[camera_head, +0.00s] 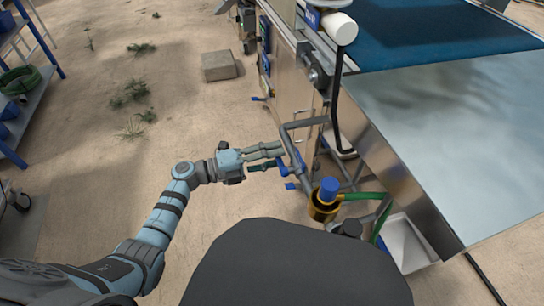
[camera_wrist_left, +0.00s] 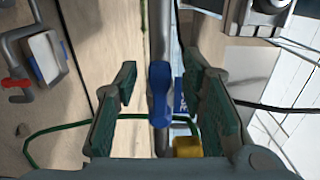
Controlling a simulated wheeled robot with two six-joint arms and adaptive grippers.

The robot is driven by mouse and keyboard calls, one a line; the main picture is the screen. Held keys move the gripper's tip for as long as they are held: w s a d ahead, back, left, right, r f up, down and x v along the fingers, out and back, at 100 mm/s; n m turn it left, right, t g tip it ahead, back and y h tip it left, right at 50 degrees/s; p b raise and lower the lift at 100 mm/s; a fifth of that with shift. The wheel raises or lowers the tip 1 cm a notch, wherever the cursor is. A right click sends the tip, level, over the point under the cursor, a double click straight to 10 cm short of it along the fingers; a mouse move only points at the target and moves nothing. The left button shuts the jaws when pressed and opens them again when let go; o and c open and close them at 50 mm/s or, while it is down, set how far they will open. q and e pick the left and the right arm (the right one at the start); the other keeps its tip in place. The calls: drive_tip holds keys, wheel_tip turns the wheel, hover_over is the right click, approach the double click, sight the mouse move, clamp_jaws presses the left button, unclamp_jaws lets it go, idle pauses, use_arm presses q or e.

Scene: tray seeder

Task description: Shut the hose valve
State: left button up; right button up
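A blue valve lever (camera_wrist_left: 160,95) sits on a straight grey pipe (camera_wrist_left: 160,30) in the left wrist view. In the head view, a blue piece at the pipework (camera_head: 283,170) beside my fingertips looks like the same lever. My left gripper (camera_head: 280,155) reaches the pipes from the left. In the left wrist view my left gripper (camera_wrist_left: 160,70) is open, with one finger on each side of the lever and visible gaps to both. I cannot tell how deep the lever lies between the fingers. My right gripper is not in view.
A brass-coloured fitting with a blue top (camera_head: 328,190) and a green hose (camera_head: 365,196) stand just right of the pipes. The machine's metal table (camera_head: 450,130) fills the right. A red handle (camera_wrist_left: 15,83) shows on another pipe. Sandy floor left of my arm is mostly free.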

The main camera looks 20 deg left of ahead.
use_arm(q)
clamp_jaws()
